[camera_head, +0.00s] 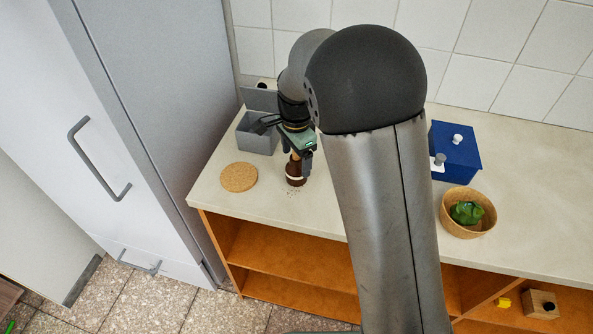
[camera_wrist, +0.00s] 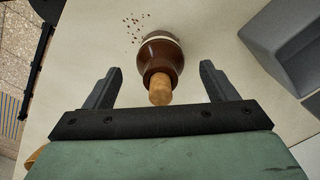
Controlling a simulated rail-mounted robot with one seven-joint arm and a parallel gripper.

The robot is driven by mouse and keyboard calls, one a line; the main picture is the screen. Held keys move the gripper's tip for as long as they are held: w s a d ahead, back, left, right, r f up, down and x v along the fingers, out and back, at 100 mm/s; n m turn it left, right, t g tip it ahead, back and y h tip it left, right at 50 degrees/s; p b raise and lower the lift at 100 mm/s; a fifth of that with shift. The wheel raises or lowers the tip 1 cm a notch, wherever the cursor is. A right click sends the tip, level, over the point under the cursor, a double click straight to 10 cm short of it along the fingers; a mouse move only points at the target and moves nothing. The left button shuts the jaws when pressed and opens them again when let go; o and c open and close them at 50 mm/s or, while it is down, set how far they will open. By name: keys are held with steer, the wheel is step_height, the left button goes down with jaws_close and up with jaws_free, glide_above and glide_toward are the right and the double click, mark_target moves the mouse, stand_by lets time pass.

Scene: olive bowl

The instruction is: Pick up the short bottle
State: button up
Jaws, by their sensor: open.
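The short bottle (camera_head: 294,176) is brown with a pale band and a cork-coloured top. It stands on the counter at the left in the head view, below my gripper (camera_head: 296,158). In the wrist view the short bottle (camera_wrist: 160,58) lies ahead, with its cork end toward the palm. My gripper (camera_wrist: 158,88) is open, with one finger on each side of the cork and neck. Gaps show between the fingers and the bottle, and nothing is held.
A grey bin (camera_head: 256,138) stands behind the bottle, and a round cork mat (camera_head: 239,178) lies to its left. Small dark crumbs (camera_wrist: 134,27) lie beside the bottle. A blue box (camera_head: 456,150) and a wooden bowl (camera_head: 453,222) with something green stand right of my arm.

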steer(key=shift+d+f, duration=0.1)
steer(key=shift+f, duration=1.4)
steer(key=shift+w+r, duration=0.1)
steer(key=c, duration=1.5)
steer(key=shift+o, duration=0.2)
